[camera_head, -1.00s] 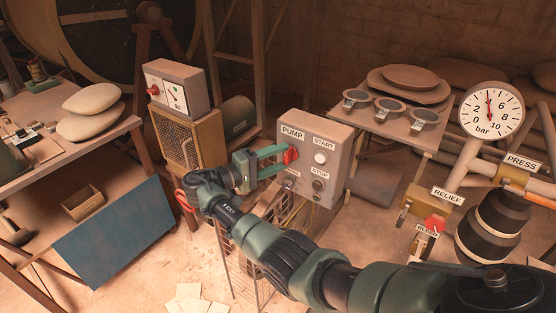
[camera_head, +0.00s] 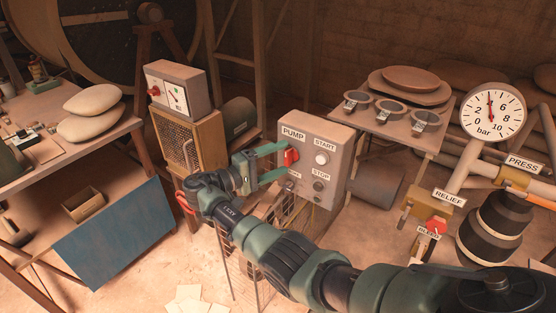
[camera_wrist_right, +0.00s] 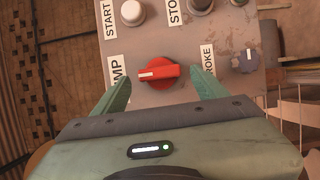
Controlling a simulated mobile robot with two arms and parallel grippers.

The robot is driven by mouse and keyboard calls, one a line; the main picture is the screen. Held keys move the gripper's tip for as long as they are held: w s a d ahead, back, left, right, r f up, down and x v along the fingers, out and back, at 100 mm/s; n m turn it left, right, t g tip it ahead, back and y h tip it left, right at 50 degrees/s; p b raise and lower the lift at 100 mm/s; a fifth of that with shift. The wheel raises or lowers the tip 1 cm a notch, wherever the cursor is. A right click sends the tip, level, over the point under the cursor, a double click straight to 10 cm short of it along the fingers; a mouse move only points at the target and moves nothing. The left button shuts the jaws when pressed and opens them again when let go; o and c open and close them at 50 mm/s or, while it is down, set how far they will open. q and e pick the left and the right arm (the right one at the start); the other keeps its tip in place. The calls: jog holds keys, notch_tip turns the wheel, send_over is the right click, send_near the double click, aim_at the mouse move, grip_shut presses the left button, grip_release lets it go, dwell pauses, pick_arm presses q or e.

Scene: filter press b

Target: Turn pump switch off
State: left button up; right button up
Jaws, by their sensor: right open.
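The pump switch is a red rotary knob (camera_head: 291,157) on the front of a grey control box (camera_head: 334,150) marked PUMP. In the right wrist view the red knob (camera_wrist_right: 158,74) has its bar and pale mark lying roughly across the picture. My right gripper (camera_head: 281,162) is at the box's left side, pointing at the knob. In the right wrist view its green fingers (camera_wrist_right: 158,90) are open, one on each side of the knob, with visible gaps. The knob's lower-left surroundings are partly hidden by a finger in the head view. My left gripper does not show.
On the same box are a white START button (camera_head: 321,158) and a dark STOP button (camera_head: 318,186). A gauge (camera_head: 492,112) and a red relief handle (camera_head: 436,226) are at the right.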

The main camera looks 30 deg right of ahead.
jog(key=a+b, duration=0.2)
jog(key=a, duration=0.5)
jog(key=shift+a+b, duration=0.3)
jog(key=shift+a, duration=0.1)
